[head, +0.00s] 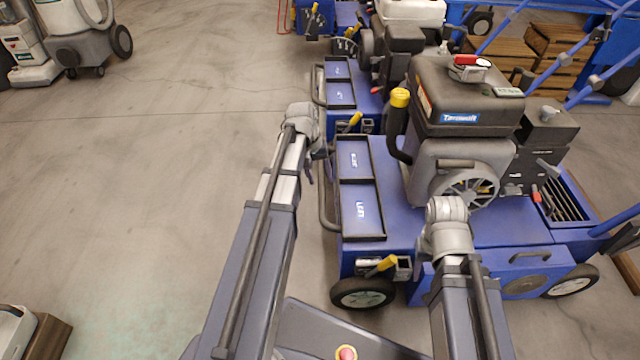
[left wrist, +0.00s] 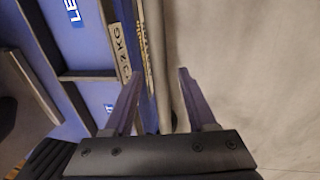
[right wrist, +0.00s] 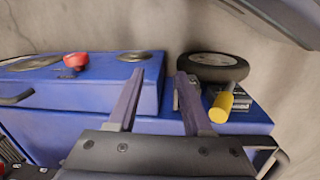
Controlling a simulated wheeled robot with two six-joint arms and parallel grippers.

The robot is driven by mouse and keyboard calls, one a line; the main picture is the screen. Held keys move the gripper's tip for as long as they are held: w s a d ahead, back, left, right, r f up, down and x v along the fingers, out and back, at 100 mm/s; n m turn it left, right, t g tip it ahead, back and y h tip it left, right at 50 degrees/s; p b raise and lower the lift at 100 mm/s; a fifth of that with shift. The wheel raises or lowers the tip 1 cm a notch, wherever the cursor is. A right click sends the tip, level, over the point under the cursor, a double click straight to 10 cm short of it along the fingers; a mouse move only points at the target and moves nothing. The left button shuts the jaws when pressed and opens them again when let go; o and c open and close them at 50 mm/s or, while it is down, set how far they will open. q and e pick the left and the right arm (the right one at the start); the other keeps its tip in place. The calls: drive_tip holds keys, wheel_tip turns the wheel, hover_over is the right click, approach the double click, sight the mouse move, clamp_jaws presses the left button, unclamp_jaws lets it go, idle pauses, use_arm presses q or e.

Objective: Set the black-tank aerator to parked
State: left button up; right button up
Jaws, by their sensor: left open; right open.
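The black-tank aerator is the nearest blue machine, its black tank (head: 465,95) on a grey engine. A yellow-handled lever (head: 382,265) sits tilted in a metal bracket low on its near side, above a wheel. That lever (right wrist: 222,105) shows in the right wrist view just right of my right gripper (right wrist: 160,78), which is open and empty, fingers apart from the handle. A second yellow lever (head: 353,121) is on the far side. My left gripper (left wrist: 155,90) is open, with a grey rail (left wrist: 156,60) appearing between its fingers; I cannot tell whether they touch.
Two trays (head: 361,212) lie on the aerator's left deck. A yellow-capped black pipe (head: 399,98) stands beside the tank. A white-tank aerator (head: 410,12) stands behind. A red knob (right wrist: 76,60) shows in the right wrist view.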

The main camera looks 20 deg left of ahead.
use_arm(q)
drive_tip(key=shift+f, duration=0.25)
clamp_jaws()
idle(0.3)
drive_tip(key=shift+d, duration=0.1)
idle(0.8)
